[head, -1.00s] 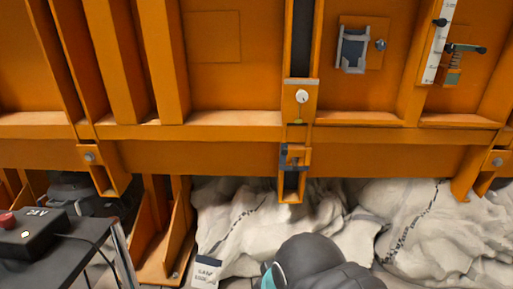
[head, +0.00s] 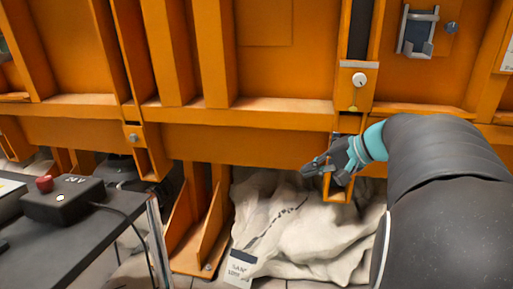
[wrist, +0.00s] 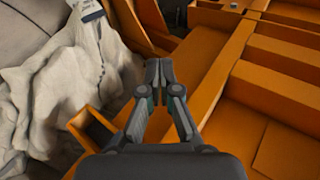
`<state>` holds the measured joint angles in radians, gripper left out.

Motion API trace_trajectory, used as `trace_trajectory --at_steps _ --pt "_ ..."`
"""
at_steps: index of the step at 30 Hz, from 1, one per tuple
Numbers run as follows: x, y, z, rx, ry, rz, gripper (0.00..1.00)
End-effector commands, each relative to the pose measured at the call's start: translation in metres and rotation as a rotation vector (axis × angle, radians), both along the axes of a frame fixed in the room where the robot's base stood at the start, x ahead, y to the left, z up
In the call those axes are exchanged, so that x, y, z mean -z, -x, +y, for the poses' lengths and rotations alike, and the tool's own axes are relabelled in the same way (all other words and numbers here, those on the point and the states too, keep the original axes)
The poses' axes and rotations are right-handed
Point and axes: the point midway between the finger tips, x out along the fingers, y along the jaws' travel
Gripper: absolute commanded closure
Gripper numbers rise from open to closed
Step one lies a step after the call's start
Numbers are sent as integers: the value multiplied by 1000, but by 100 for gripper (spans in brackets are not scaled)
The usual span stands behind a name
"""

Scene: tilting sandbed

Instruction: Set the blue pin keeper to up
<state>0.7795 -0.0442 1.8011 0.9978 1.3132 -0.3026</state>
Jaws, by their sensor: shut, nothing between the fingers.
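The orange bracket (head: 337,196) below the beam is where the blue pin keeper shows in the earlier head view. Now my gripper (head: 306,171) and wrist cover that spot, so I cannot make out the keeper or its position. My gripper is in front of the bracket, with its fingertips pointing left. In the wrist view the gripper (wrist: 158,72) has its fingertips together, with nothing between them. An open orange bracket (wrist: 95,130) shows left of the fingers there; the keeper is not clearly visible. I cannot tell whether the gripper touches it.
The orange beam (head: 235,145) runs across above the bracket. A white round knob (head: 359,79) and a grey-framed latch (head: 418,32) are above. White sandbags (head: 290,225) lie below. A table with a black control box (head: 65,200) and red button stands left.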

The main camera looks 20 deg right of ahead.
Motion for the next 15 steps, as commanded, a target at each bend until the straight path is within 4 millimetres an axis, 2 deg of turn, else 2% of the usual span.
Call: trace_trajectory --at_steps 1,3,6,9,12,15 --pt "4 -7 -38 45 -48 -46 100" --pt "-4 -11 -84 91 -107 -129 100" --pt "-14 -8 -145 146 -166 -247 100" --pt "-22 3 -196 191 -201 -349 100" --pt "-28 14 -230 220 -217 -423 100" --pt "-32 21 -248 234 -226 -467 100"
